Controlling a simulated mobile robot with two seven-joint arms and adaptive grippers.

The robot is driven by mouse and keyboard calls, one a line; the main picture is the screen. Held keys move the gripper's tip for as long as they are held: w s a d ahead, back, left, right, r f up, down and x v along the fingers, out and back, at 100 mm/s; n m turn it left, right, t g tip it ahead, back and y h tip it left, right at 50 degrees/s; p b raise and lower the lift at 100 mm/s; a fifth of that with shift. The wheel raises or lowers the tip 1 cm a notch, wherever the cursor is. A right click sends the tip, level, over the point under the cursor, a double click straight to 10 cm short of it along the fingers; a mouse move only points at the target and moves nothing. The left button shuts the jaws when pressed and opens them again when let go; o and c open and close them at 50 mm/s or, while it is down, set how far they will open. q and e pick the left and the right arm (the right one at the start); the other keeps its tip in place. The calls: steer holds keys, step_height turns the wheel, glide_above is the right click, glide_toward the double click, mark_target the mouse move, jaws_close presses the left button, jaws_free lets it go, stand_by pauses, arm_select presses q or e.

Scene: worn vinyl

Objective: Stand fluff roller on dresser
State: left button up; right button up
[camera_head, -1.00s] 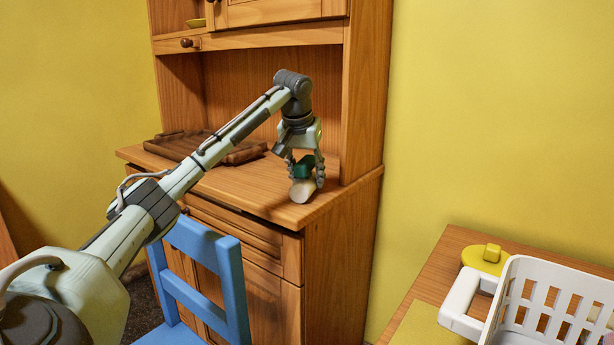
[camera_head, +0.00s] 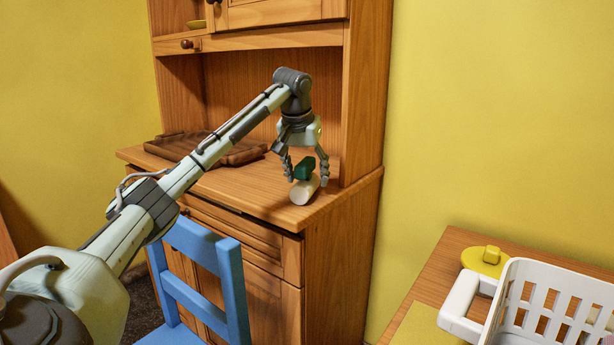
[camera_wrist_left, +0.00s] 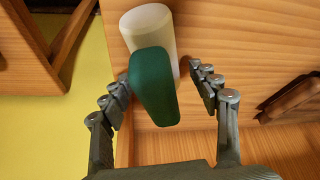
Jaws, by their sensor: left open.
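The fluff roller has a white cylinder (camera_head: 303,191) and a green handle (camera_head: 305,168). It lies on its side on the dresser top (camera_head: 243,192), near the front right corner. In the left wrist view the white roller (camera_wrist_left: 148,30) is at the top and the green handle (camera_wrist_left: 154,88) points toward my palm. My left gripper (camera_head: 307,180) is open above and around the handle. In the left wrist view its fingers (camera_wrist_left: 160,88) stand apart on both sides of the handle, with gaps. My right gripper is not in view.
A brown wooden tray (camera_head: 225,154) lies on the dresser top to the left. A blue chair (camera_head: 233,290) stands in front of the dresser. At the lower right, a table (camera_head: 440,262) holds a white basket (camera_head: 560,290) and a yellow object (camera_head: 486,259).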

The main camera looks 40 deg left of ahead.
mark_target(305, 161)
arm_select(q)
steer(key=shift+p+v, duration=0.35)
steer(key=shift+v, duration=3.15)
steer(key=v, duration=1.2)
